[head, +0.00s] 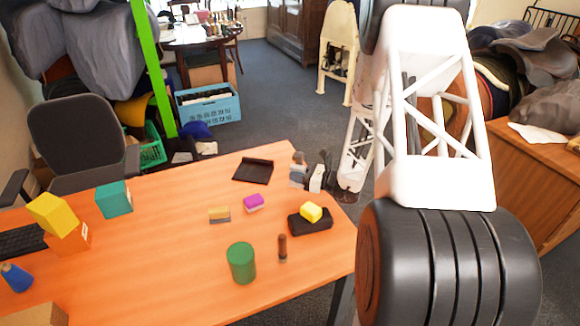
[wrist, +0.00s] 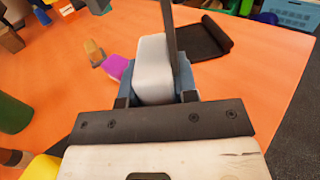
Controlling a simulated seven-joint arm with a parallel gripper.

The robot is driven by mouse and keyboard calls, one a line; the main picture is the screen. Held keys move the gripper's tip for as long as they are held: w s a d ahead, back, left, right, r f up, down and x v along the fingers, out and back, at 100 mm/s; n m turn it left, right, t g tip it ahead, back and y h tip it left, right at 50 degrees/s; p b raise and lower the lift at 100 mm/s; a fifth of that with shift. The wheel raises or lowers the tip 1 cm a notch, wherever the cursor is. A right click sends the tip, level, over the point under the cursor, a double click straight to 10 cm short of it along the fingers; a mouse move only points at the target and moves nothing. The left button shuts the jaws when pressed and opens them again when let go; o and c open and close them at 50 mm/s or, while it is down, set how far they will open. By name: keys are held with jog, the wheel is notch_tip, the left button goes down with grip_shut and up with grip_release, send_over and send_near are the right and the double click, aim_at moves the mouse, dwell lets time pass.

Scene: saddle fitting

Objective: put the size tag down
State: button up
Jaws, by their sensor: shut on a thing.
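My gripper (head: 307,178) is at the desk's far right edge in the head view, small and partly overlapped by its own parts. In the wrist view its jaws (wrist: 155,88) are closed around a pale grey block-like piece with a thin dark upright strip beside it. I take the held thing to be the size tag (wrist: 153,60), but no label or print on it is visible. Blue-grey parts show on both sides of it. I cannot tell whether its lower end touches the desk.
The orange desk (head: 185,255) has bare room at its middle. Near the gripper are a black tray-like piece (head: 253,171), a purple block (head: 253,202), a tan-and-grey block (head: 219,215) and a yellow block (head: 311,212) on a black pad (head: 310,226). A green cylinder (head: 241,262) and brown-handled tool (head: 282,247) stand nearer.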

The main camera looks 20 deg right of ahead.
jog(key=w+d, duration=0.1)
jog(key=w, duration=0.4)
jog(key=w+d+f, duration=0.1)
jog(key=w, duration=0.4)
jog(key=w+d, duration=0.2)
jog(key=w, duration=0.3)
jog(key=shift+w+f, duration=0.1)
jog(key=shift+f, duration=0.15)
jog(key=shift+f, duration=0.1)
jog(key=shift+f, duration=1.65)
jog(key=shift+f, duration=0.15)
jog(key=o, duration=1)
jog(key=shift+c, duration=0.2)
jog(key=v, duration=1.2)
jog(key=shift+r, duration=0.2)
